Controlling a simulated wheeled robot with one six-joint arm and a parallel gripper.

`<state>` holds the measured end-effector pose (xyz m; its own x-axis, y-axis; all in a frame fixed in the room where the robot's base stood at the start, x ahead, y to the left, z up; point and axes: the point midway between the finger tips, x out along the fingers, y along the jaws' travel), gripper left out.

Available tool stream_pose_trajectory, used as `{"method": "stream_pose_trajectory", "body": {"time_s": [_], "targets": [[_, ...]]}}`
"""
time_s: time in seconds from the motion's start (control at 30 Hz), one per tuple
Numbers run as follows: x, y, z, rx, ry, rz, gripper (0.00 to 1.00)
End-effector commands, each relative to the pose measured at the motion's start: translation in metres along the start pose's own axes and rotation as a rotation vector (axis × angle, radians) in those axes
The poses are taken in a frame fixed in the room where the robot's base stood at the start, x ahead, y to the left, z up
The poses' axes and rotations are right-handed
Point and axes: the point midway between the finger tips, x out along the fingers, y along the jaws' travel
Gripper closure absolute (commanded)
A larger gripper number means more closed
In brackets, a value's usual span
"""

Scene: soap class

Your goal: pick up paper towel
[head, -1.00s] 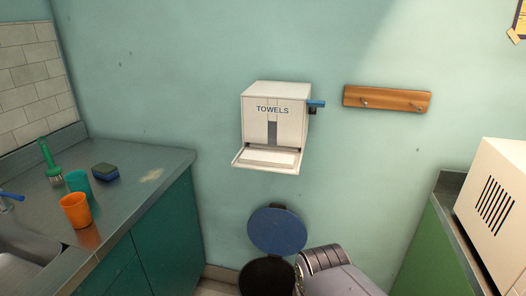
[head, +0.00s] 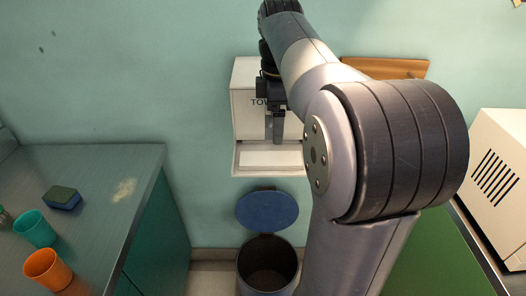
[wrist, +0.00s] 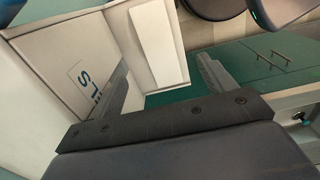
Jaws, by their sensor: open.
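The white towel dispenser (head: 246,112) hangs on the wall, with "TOWELS" lettering partly hidden by my arm. A flat white sheet, seemingly the paper towel (head: 262,158), lies in the dispenser's bottom tray (head: 240,172). My gripper (head: 275,128) is in front of the dispenser face, above the tray. In the wrist view my gripper (wrist: 163,66) is open, its two fingers apart with nothing held between them. The white sheet (wrist: 153,42) and tray show beyond and between the fingers, the lettered front beside the left finger. Contact cannot be told.
A bin (head: 267,270) with a raised blue lid (head: 267,211) stands below the dispenser. A counter with an orange cup (head: 47,270), teal cup (head: 35,229) and sponge (head: 62,198) is left. A wooden rack (head: 390,68) and white microwave (head: 497,175) are right.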

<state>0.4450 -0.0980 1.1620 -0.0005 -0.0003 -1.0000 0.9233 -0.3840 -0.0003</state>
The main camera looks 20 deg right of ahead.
Motion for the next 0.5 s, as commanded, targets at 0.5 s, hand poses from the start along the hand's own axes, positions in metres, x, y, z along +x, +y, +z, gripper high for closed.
{"method": "stream_pose_trajectory", "body": {"time_s": [0.5], "targets": [[0.064,0.002,-0.001,0.001,0.000,-0.003,0.22]]}}
